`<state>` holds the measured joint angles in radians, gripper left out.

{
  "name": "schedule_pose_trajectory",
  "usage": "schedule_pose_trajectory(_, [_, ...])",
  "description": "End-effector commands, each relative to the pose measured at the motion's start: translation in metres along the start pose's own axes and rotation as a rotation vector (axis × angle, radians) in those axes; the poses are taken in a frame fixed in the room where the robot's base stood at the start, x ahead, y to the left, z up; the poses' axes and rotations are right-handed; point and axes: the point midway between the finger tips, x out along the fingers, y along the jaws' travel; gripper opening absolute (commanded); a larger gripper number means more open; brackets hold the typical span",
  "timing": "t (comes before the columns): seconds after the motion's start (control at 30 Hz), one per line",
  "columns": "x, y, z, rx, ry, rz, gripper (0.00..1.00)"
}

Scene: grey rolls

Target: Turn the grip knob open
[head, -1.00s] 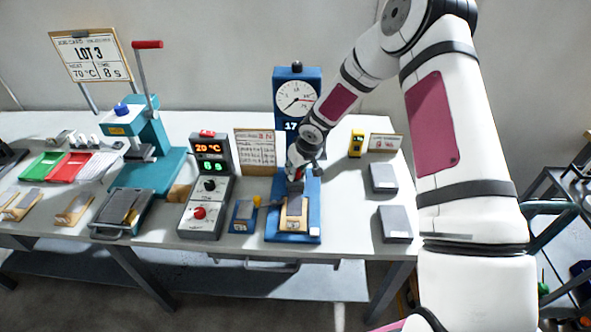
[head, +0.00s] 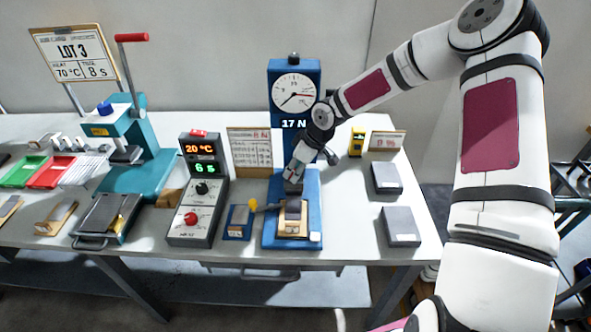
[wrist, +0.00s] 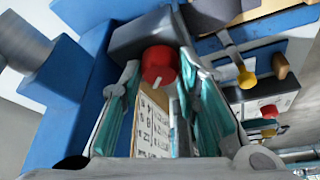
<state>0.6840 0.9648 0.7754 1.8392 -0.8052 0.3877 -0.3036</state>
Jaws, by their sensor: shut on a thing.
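The grip knob (wrist: 160,66) is red with a white mark and sits on a dark grey block (wrist: 140,36) in the wrist view. My gripper (wrist: 156,80) has its teal-padded fingers on either side of the knob and is shut on it. In the head view my gripper (head: 293,186) is at the front of the blue test stand (head: 312,200), below its round dial (head: 294,92), and hides the knob. The stand's display (head: 294,124) reads 17 N. A wooden block with a dark strip (head: 292,212) lies on the stand's base below my gripper.
Left of the stand are a small blue box (head: 238,222) with a yellow knob (head: 253,204) and a grey control box (head: 203,205). A card (head: 250,150) stands behind. Grey blocks (head: 386,178) lie to the right, with clear tabletop around them.

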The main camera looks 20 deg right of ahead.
Motion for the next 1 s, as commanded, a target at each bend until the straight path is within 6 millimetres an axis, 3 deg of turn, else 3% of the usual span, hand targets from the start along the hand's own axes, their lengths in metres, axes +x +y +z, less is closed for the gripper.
schedule_pose_trajectory(0.33, [0.000,0.000,0.001,-0.005,-0.001,-0.001,0.02])
schedule_pose_trajectory(0.37, [0.000,0.000,0.001,-0.005,-0.001,-0.001,0.32])
schedule_pose_trajectory(0.43, [0.000,0.000,0.001,-0.005,-0.001,-0.001,0.47])
schedule_pose_trajectory(0.47, [0.000,0.000,0.001,-0.004,-0.001,-0.001,0.50])
schedule_pose_trajectory(0.8, [-0.003,0.001,0.000,-0.003,0.000,0.000,0.50])
schedule_pose_trajectory(1.0, [-0.029,0.002,0.000,-0.002,0.001,0.004,0.50])
